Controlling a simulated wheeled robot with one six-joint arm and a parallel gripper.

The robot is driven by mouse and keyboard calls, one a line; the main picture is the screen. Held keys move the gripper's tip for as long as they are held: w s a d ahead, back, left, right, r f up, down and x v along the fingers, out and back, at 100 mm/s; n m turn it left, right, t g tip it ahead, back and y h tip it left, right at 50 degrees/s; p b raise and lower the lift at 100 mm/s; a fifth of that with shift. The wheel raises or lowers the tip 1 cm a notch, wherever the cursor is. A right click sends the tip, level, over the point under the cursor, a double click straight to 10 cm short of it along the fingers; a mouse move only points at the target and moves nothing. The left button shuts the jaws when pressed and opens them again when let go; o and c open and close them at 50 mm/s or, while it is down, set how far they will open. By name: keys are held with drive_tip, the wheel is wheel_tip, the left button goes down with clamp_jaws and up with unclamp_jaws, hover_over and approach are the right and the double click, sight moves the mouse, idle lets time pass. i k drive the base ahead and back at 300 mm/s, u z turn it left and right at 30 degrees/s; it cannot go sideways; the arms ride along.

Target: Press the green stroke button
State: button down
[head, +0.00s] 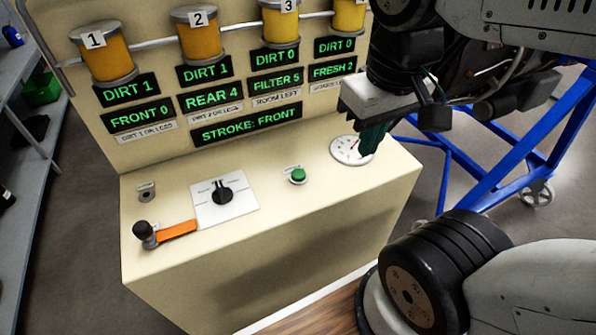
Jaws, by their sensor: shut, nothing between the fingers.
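The green stroke button (298,175) sits on the cream console's sloping top, right of the middle, under a small label. It stands clear with nothing touching it. My gripper (370,140) is at the right of the console, pointing down over the white round gauge (348,150) and hiding part of its right side. The gripper is shut and empty, to the right of and beyond the green button. I cannot tell whether its tips touch the gauge.
A black rotary knob (222,193) on a white plate and an orange lever (176,231) are on the console's left. Displays, one reading STROKE: FRONT (246,125), and yellow canisters (199,40) stand behind. A blue wheeled frame (500,175) is at right, grey shelves (25,170) at left.

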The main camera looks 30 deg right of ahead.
sight(298, 175)
drive_tip(key=z, duration=1.6)
drive_tip(key=k, duration=1.15)
drive_tip(key=u, duration=1.45)
drive_tip(key=i, duration=0.5)
